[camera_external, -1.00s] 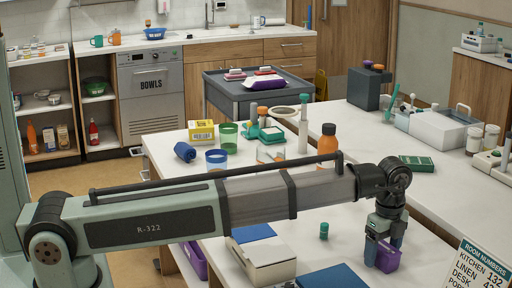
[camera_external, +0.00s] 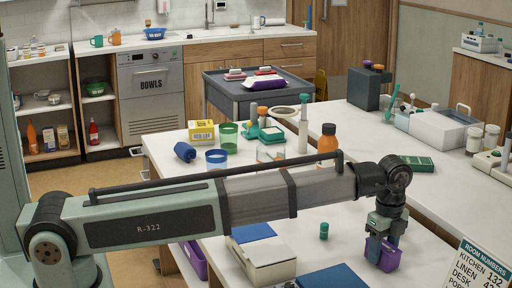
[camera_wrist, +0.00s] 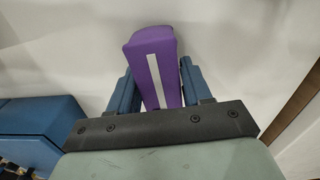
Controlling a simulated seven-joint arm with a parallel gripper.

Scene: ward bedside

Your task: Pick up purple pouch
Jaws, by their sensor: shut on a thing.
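The purple pouch (camera_external: 390,256) is at the right end of the white counter, below my wrist. In the wrist view the pouch (camera_wrist: 152,60) is purple with a white stripe along it. My gripper (camera_external: 379,252) points down at the pouch. In the wrist view my gripper (camera_wrist: 158,85) has one blue finger on each side of the pouch and is shut on it. Whether the pouch's underside touches the counter is hard to tell.
A small green bottle (camera_external: 324,231) stands left of the pouch. A beige box (camera_external: 268,262) and a dark blue flat item (camera_external: 337,277) lie further left. An orange bottle (camera_external: 327,142) stands behind my arm. A room-numbers sign (camera_external: 482,268) is at the right front.

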